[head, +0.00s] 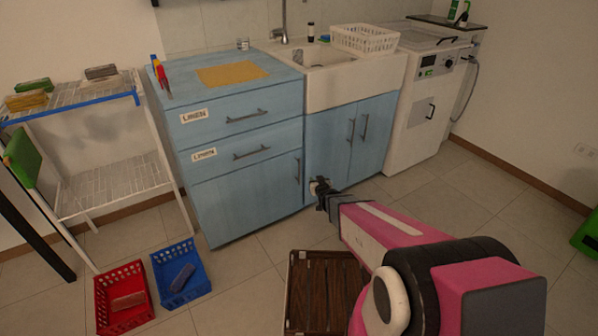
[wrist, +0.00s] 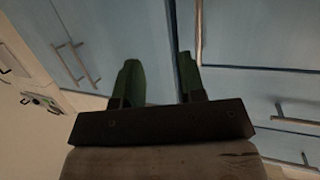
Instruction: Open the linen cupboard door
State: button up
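The linen cupboard door (head: 245,202) is the blue lower front below two drawers labelled LINEN, and it looks shut. Its upright metal handle (head: 297,170) is near the door's right edge; in the wrist view the handle (wrist: 199,30) runs down from the top edge. My gripper (head: 321,189) is low in front of the cabinets, just right of that handle. In the wrist view its green fingers (wrist: 158,70) are apart with nothing held between them. The handle shows beside the right finger, not between the fingers; the exact depth gap is unclear.
Blue sink cupboard doors (head: 350,135) with two upright handles stand right of the linen door. A slatted wooden mat (head: 325,290) lies on the floor below my arm. Red (head: 108,315) and blue (head: 178,290) baskets and a white rack (head: 110,185) stand at left.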

jog(key=a+f+n+t+y, duration=0.1)
jog(key=a+f+t+y, duration=0.15)
jog(key=a, duration=0.25)
send_over(299, 181)
jog(key=shift+w+r+g+y, duration=0.25)
jog(key=shift+w+r, duration=0.1)
jog(key=shift+r, duration=0.05)
jog(key=shift+c, duration=0.3)
jog(key=shift+s+d, duration=0.1)
grip_shut()
